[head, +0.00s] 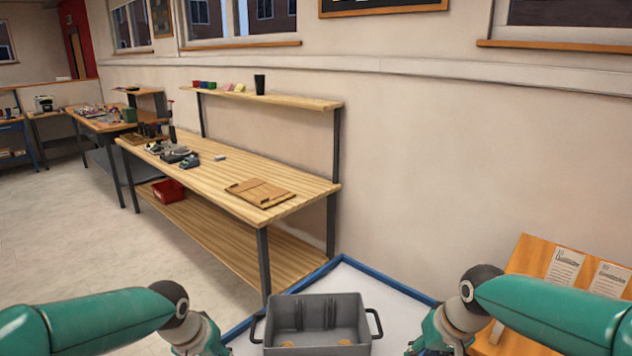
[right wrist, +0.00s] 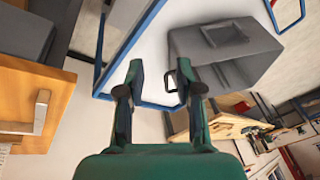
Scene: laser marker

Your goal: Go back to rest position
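My left arm (head: 110,318) comes in from the left in the head view, and its gripper is below the lower edge, out of sight. My right arm (head: 555,308) comes in from the right. In the right wrist view my right gripper (right wrist: 160,70) has its two fingers spread apart with nothing between them that I can see held. A grey bin (head: 318,318) with black handles sits between my arms; it also shows in the right wrist view (right wrist: 225,50), its near handle close to one finger. I cannot tell whether they touch.
The bin is on a white, blue-edged surface (head: 375,290). A wooden workbench (head: 225,190) with a flat wooden piece (head: 260,192), small parts and a red bin (head: 168,190) stands ahead left. A wooden board with papers (head: 560,275) is on the right. Floor at left is clear.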

